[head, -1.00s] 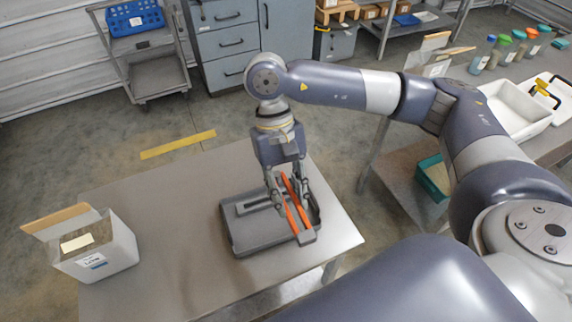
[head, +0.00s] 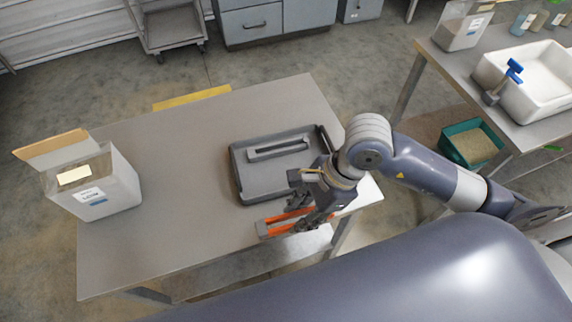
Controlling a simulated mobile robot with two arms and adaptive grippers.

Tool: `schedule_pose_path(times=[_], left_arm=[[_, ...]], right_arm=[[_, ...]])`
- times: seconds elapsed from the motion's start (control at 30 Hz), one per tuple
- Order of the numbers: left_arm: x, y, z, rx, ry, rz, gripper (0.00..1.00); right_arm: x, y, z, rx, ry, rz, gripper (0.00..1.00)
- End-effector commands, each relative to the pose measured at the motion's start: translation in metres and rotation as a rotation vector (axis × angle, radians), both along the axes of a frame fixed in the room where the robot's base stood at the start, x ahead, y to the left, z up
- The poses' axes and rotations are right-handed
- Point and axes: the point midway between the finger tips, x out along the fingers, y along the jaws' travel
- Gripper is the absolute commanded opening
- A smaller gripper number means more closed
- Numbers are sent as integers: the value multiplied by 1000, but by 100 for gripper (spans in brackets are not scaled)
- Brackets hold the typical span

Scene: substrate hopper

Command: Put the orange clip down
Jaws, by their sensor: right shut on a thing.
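The orange clip (head: 287,219), a long bar with orange strips and grey end parts, is in my right gripper (head: 302,214). The gripper is shut on it and partly covers its right part. The clip lies roughly crosswise in front of the dark grey tray (head: 245,180), close to the table's near edge. I cannot tell whether it touches the tabletop. My left gripper is not in view.
The tray on the grey table (head: 180,220) holds a grey bar (head: 278,148). An open white bin (head: 115,190) with a raised flap stands at the left. Bare tabletop lies between bin and tray. A side table with a white basin (head: 530,105) is at the right.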

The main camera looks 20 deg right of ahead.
Motion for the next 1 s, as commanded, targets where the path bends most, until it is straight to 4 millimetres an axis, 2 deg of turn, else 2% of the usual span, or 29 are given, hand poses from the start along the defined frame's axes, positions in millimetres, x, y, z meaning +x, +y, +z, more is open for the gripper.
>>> schedule_pose_path(times=[0.4,0.6,0.83,1.0], left_arm=[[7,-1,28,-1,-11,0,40],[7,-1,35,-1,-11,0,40],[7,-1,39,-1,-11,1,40],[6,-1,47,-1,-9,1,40]], right_arm=[[98,-17,-5,3,1,-4,5],[134,-24,-9,3,0,-1,5],[147,-26,-17,1,4,2,5],[147,-26,-39,2,4,1,5]])
